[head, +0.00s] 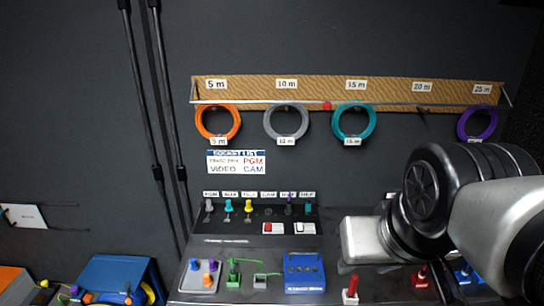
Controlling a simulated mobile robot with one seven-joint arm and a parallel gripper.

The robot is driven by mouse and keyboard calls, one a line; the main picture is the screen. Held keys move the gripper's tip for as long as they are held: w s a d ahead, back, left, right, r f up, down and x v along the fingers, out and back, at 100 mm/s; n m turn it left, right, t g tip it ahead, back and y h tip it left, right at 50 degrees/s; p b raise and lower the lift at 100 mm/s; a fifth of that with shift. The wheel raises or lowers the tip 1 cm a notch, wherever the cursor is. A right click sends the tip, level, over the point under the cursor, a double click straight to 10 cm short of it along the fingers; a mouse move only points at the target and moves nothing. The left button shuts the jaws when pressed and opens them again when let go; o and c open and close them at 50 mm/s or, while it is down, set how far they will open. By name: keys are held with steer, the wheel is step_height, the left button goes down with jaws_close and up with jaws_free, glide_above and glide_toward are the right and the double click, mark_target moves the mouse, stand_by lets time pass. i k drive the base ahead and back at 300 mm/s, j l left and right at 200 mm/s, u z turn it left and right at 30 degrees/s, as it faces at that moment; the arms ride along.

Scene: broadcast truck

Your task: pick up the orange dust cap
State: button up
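A small orange cap (207,281), which looks like the orange dust cap, sits on a light grey tray (186,287) on the desk at the lower middle-left. A blue cap (194,264) and a purple cap (212,265) sit close beside it on the same tray. My gripper (362,240) hangs over the desk well to the right of the tray, apart from the caps. Only its pale body shows; I cannot make out its fingers or whether it holds anything.
A panel with coloured plugs (248,207) rises behind. Coiled cables (217,122) hang above.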

mark_target(209, 282)
steer(key=u, duration=1.1)
steer(key=i+j+z, duration=0.1)
steer(key=z, duration=0.75)
steer(key=u, duration=0.75)
steer(key=i+j+z, duration=0.5)
steer(key=j, duration=0.25)
steer(key=k, duration=0.1)
